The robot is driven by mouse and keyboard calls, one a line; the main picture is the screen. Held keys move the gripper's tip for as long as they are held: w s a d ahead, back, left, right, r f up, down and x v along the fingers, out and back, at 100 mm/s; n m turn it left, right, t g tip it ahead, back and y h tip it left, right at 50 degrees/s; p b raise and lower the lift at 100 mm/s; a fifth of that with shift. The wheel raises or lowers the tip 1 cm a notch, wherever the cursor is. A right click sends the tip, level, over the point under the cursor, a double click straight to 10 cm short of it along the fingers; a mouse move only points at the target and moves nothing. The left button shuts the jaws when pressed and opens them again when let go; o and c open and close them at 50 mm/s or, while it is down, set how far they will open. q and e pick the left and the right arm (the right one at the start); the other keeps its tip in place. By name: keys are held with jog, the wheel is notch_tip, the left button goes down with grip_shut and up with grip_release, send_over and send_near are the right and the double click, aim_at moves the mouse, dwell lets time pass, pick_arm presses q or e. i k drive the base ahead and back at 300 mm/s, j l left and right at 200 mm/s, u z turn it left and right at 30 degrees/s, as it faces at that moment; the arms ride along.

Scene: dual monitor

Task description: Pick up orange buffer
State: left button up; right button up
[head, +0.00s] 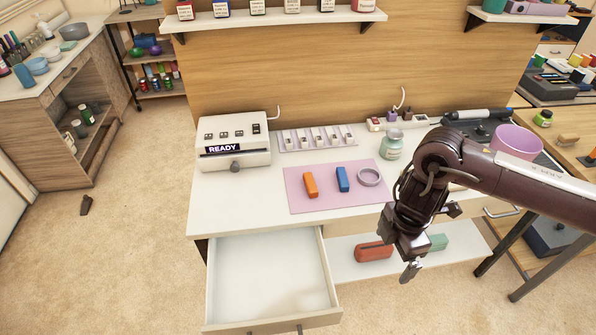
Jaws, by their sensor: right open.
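The orange buffer (311,184) is a small block lying on the pink mat (325,203) on the white table. A blue block (343,179) and a grey ring (369,177) lie to its right on the same mat. My right gripper (411,270) hangs in front of the table's front edge, to the right of and nearer than the orange buffer. It is open, with nothing visible between its fingers, and apart from the buffer. My left gripper is not in view.
An empty drawer (265,270) stands pulled out below the table. A white machine reading READY (235,140) stands at the table's left. A jar (391,145) stands behind the ring. Red (373,251) and green (437,242) items lie on the lower shelf.

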aim_at(312, 189)
jog(key=i+j, duration=0.85)
jog(key=i, duration=0.1)
